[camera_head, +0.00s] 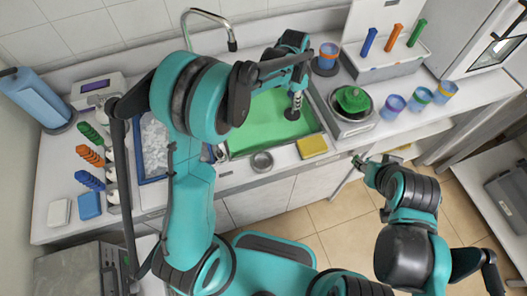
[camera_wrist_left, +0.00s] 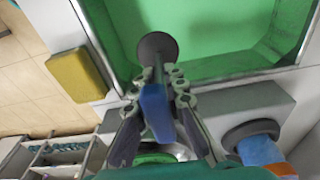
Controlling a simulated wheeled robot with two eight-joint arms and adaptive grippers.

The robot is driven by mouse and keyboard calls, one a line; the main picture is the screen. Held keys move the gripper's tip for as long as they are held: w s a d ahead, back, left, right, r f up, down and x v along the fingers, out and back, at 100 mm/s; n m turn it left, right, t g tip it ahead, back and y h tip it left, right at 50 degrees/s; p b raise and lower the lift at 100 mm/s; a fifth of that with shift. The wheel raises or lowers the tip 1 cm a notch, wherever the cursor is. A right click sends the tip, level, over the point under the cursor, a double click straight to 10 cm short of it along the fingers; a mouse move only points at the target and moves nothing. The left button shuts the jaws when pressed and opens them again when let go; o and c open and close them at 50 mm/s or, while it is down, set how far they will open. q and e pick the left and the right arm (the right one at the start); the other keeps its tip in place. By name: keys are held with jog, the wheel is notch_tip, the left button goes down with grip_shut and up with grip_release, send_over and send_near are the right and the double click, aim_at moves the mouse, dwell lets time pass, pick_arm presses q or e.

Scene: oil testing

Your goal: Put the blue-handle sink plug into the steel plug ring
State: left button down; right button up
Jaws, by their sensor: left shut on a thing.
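The sink plug has a blue handle (camera_wrist_left: 155,108) and a dark round disc (camera_wrist_left: 157,48). My left gripper (camera_head: 298,92) is shut on the blue handle, and the plug's disc (camera_head: 292,114) hangs below the fingers, over the right part of the green sink basin. A small round steel piece (camera_head: 262,161), which looks like the plug ring, sits on the counter strip in front of the basin, left of the gripper and apart from the plug. It does not show in the left wrist view. My right gripper (camera_head: 366,163) is low, past the counter's front edge; its finger opening is unclear.
The green basin (camera_head: 262,133) has a raised rim. A yellow sponge (camera_head: 312,146) lies right of the steel piece and also shows in the left wrist view (camera_wrist_left: 80,75). A scale with a green-topped bowl (camera_head: 352,104) and several cups stand right. The faucet (camera_head: 230,42) rises behind.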

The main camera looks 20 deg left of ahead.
pick_arm(q)
jog(key=shift+r+p, duration=1.6)
jog(key=shift+r, duration=0.45)
jog(key=shift+r, duration=0.1)
